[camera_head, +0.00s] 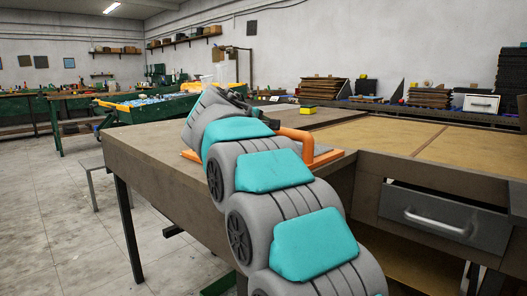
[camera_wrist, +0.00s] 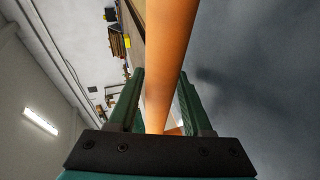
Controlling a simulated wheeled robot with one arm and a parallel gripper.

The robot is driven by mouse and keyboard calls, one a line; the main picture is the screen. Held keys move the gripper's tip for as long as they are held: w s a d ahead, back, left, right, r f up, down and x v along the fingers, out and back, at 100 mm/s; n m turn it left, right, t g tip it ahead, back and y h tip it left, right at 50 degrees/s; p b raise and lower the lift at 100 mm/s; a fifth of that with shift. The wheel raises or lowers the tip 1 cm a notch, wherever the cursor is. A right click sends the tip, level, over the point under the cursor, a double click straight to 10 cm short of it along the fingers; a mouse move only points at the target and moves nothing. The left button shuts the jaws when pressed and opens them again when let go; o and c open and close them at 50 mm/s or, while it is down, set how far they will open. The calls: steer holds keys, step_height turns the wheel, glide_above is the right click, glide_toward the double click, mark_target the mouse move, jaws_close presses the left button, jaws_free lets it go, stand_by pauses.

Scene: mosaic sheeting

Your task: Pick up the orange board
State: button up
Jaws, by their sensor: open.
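The orange board (camera_head: 328,158) lies on the wooden workbench, with a raised orange handle and a grey patch on its surface. My grey and teal arm hides much of it in the head view. In the wrist view the orange handle (camera_wrist: 168,60) runs up between the two green fingers of my gripper (camera_wrist: 160,75). The fingers are apart, one on each side of the handle, with a visible gap on the left. I cannot tell whether the right finger touches it. In the head view my gripper is mostly hidden behind my arm.
The workbench (camera_head: 150,152) has clear wood to the left of the board. A drawer with a grey front (camera_head: 445,215) is at the right. A yellow and black item (camera_head: 308,110) sits farther back. Stacked boards (camera_head: 323,91) stand along the back wall.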

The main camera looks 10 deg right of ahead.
steer(key=shift+w+d+f, duration=0.25)
steer(key=shift+w+d, duration=0.1)
steer(key=shift+w, duration=0.1)
steer(key=shift+c, duration=0.2)
jaws_close()
stand_by(1.0)
